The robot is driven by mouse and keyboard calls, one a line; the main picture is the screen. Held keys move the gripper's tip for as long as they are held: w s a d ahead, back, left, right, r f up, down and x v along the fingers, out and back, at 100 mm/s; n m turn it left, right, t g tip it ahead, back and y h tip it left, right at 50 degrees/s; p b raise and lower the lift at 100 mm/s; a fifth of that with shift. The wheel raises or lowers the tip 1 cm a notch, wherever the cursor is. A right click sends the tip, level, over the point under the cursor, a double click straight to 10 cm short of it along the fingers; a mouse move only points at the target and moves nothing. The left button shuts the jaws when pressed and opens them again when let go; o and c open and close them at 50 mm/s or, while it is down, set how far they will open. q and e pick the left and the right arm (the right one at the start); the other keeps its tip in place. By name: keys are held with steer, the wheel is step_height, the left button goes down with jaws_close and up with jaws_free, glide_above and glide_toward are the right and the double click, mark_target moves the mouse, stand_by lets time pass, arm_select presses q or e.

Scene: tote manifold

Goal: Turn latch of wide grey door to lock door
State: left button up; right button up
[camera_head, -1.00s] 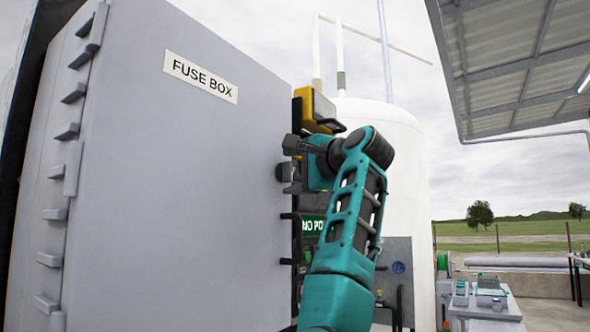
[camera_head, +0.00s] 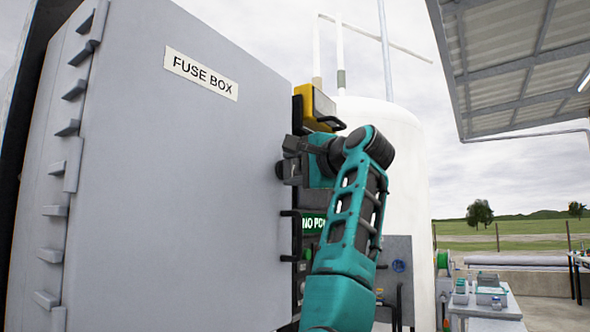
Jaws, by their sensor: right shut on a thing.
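The wide grey door (camera_head: 190,190) carries a "FUSE BOX" label and fills the left half of the view. A dark latch (camera_head: 281,170) sits at its right edge. My teal right arm comes up from below, and its dark right gripper (camera_head: 291,158) is shut on the latch at the door's edge. The fingertips and latch overlap, so the exact grip is partly hidden. My left gripper is not in view.
A yellow device (camera_head: 315,108) and a green sign (camera_head: 313,224) are just right of the door edge. A dark handle (camera_head: 290,224) is below the latch. A white tank (camera_head: 400,180) stands behind my arm. A table with items (camera_head: 490,302) is at lower right.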

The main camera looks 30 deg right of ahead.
steer(key=n+b, duration=0.1)
steer(key=n, duration=0.1)
steer(key=n+t+b, duration=0.1)
steer(key=n, duration=0.1)
steer(key=shift+d+f+n+t+y, duration=0.1)
steer(key=shift+f+n+t+y, duration=0.2)
steer(key=shift+f+n+y, duration=0.1)
steer(key=n+y, duration=0.1)
steer(key=n, duration=0.2)
steer(key=shift+w+t, duration=0.1)
steer(key=shift+t, duration=0.2)
steer(key=shift+d+n+y, duration=0.1)
steer(key=shift+n+y, duration=0.4)
steer(key=shift+n, duration=0.7)
steer(key=n+y, duration=0.2)
steer(key=n, duration=0.2)
steer(key=shift+w+d+n, duration=0.1)
steer(key=shift+n, duration=0.3)
steer(key=shift+d+n+g+y+p, duration=0.15)
steer(key=shift+n+y+p, duration=0.65)
steer(key=shift+n, duration=0.85)
steer(key=shift+a+n+g+y+p, duration=0.1)
steer(key=shift+n+g+y+p, duration=0.2)
steer(key=shift+n+y, duration=1.1)
steer(key=shift+f+n, duration=0.1)
steer(key=shift+n, duration=0.45)
steer(key=o, duration=1.1)
steer(key=shift+c, duration=0.2)
